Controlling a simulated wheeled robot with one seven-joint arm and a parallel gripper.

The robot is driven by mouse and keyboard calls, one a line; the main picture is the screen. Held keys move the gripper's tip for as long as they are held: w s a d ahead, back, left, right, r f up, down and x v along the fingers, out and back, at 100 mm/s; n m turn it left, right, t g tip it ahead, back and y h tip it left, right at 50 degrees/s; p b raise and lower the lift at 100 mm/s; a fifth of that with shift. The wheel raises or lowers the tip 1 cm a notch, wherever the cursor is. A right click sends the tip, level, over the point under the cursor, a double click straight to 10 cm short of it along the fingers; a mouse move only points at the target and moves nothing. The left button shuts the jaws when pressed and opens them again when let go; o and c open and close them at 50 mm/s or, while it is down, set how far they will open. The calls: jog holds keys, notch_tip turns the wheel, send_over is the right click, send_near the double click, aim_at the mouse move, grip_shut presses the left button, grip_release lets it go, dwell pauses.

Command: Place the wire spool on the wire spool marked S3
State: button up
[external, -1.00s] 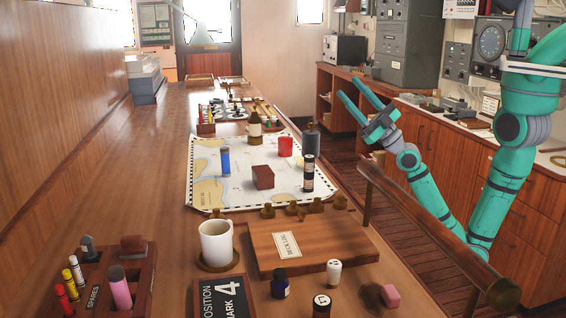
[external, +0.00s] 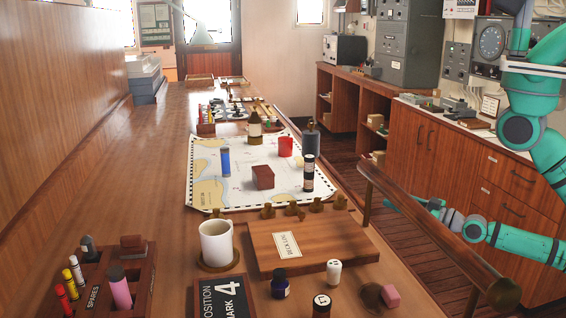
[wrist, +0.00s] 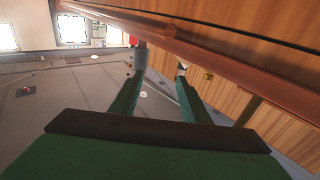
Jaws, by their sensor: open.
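No thing in view carries a mark I can read as S3, and I cannot tell for sure which items are wire spools. Small candidates stand at the near end of the table: a white marked piece (external: 333,272), a dark piece with a white marked top (external: 321,305) and a dark blue bottle-like piece (external: 280,284). Several small brown pieces (external: 292,209) stand in a row behind the wooden board. My gripper (external: 412,204) is off the table's right side, beyond the rail and partly hidden by it. In the wrist view my gripper (wrist: 161,62) is open, with nothing between its fingers.
A wooden rail (external: 430,227) runs along the table's right edge, between my gripper and the tabletop. A white mug (external: 216,243), a wooden board (external: 315,247), a pen rack (external: 140,272) and a chart (external: 205,165) occupy the table. The tabletop left of the chart is clear.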

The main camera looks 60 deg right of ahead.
jog(key=s+d+f+g, duration=0.1)
jog(key=s+f, duration=0.1)
jog(key=s, duration=0.2)
jog(key=s+d+f+g+y, duration=0.1)
jog(key=s+d+f, duration=0.1)
jog(key=s, duration=0.3)
jog(key=s+d+f+g, duration=0.1)
jog(key=s+f, duration=0.3)
jog(key=s, duration=0.1)
jog(key=shift+d, duration=0.25)
